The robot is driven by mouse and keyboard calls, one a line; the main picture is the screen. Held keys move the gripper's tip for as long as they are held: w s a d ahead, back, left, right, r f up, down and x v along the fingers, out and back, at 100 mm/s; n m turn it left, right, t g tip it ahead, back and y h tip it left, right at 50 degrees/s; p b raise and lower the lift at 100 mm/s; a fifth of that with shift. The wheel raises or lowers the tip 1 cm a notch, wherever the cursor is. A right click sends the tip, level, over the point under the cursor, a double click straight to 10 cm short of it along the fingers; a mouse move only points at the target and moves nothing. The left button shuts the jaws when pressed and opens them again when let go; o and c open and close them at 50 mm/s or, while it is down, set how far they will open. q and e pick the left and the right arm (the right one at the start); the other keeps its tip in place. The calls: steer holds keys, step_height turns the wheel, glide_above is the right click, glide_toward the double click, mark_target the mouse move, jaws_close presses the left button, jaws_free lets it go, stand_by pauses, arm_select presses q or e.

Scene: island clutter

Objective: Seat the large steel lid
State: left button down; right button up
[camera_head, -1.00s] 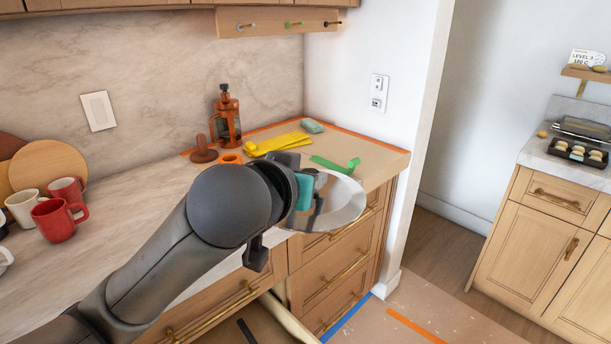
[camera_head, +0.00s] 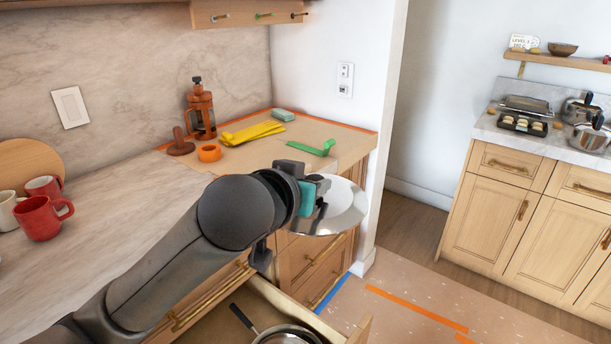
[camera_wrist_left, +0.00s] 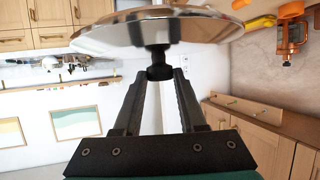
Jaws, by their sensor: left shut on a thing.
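My left gripper (camera_head: 316,198) is shut on the large steel lid (camera_head: 343,208), a shiny round disc held in the air in front of the counter's right end. In the left wrist view the fingers (camera_wrist_left: 158,82) close around the lid's dark knob (camera_wrist_left: 158,62), with the lid (camera_wrist_left: 155,30) beyond them. A steel pot (camera_head: 590,139) stands on the far right counter, with another steel vessel (camera_head: 580,108) behind it, partly cut off. A steel pan (camera_head: 290,335) sits in the open drawer below my arm, cut off by the frame. My right gripper is not in view.
The open drawer's wooden wall (camera_head: 358,330) juts out below the lid. Yellow gloves (camera_head: 252,133), a green object (camera_head: 312,148) and a French press (camera_head: 201,110) stand on the near counter (camera_head: 130,195). A black tray (camera_head: 522,124) lies on the far counter. The floor between is clear.

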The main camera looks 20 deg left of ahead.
arm_select(q)
steer(key=w+a+f+m+h+b, duration=0.15)
steer(key=f+b, duration=0.35)
steer(key=f, duration=0.8)
steer(key=w+f+m+h+b, duration=0.1)
steer(key=w+f+b, duration=0.35)
steer(key=f, duration=0.95)
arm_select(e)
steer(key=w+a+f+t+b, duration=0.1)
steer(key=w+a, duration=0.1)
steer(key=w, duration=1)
arm_select(q)
steer(key=s+a+f+b, duration=0.2)
steer(key=f+b, duration=0.1)
steer(key=f, duration=0.5)
steer(key=s+a+f+b, duration=0.2)
steer(key=a+f+b, duration=0.1)
steer(key=f, duration=0.5)
steer(key=s+a+f+b, duration=0.2)
steer(key=f+b, duration=0.2)
steer(key=f, duration=0.4)
steer(key=shift+s+a+f, duration=0.4)
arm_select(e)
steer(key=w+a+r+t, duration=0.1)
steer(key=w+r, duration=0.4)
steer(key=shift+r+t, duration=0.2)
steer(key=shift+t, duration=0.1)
arm_select(q)
steer(key=shift+h, duration=0.25)
